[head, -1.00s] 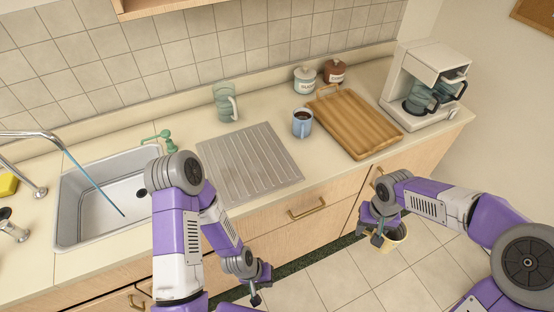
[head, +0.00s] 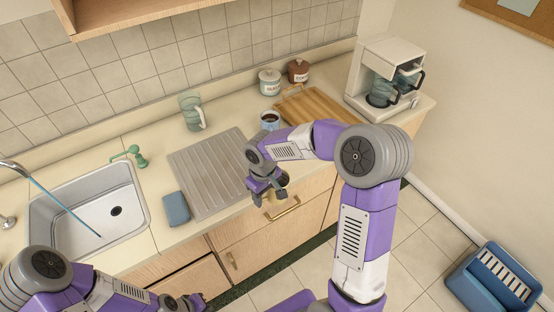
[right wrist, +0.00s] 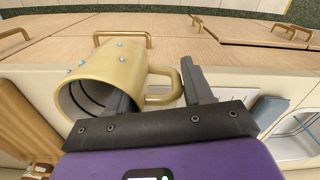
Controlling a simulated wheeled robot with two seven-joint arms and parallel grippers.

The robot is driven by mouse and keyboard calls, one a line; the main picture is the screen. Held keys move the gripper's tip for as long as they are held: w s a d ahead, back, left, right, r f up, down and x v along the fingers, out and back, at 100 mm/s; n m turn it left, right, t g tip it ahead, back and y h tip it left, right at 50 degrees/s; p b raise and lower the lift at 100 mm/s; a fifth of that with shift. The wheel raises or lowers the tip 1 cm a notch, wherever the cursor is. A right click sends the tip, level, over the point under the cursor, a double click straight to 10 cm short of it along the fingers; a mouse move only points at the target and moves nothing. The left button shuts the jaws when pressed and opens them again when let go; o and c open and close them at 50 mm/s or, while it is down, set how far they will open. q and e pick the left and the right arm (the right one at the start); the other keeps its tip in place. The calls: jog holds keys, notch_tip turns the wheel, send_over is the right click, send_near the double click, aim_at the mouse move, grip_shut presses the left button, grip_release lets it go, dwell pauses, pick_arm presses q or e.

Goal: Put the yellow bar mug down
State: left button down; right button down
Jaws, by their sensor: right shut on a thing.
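The yellow bar mug (right wrist: 120,75) fills the left of the right wrist view. My right gripper is shut on it, with the handle (right wrist: 165,88) between the fingers (right wrist: 158,92) and one finger at the mug's mouth. In the head view my right gripper (head: 268,190) is near the counter's front edge, by the right front of the ridged drainboard (head: 207,172). It hides most of the mug there. My left gripper (head: 186,303) is low at the bottom edge, empty as far as I see; its jaws are unclear.
A blue crate (head: 478,283) stands on the floor. The drainboard is bare.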

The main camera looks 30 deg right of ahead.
jog(key=w+d+r+n+p, duration=0.3)
jog(key=w+d+n+p, duration=0.2)
jog(key=d+n, duration=0.3)
jog(key=w+d+r+n+p, duration=0.4)
jog(key=w+d+n, duration=0.1)
jog(key=d+n, duration=0.35)
jog(key=f, duration=0.3)
jog(key=f+p, duration=0.1)
jog(key=f, duration=0.6)
jog(key=shift+s+a, duration=0.15)
jog(key=shift+a, duration=0.15)
jog(key=shift+f+t, duration=0.1)
jog(key=shift+t, duration=0.2)
jog(key=shift+f, duration=0.15)
jog(key=shift+c, duration=2.3)
grip_release()
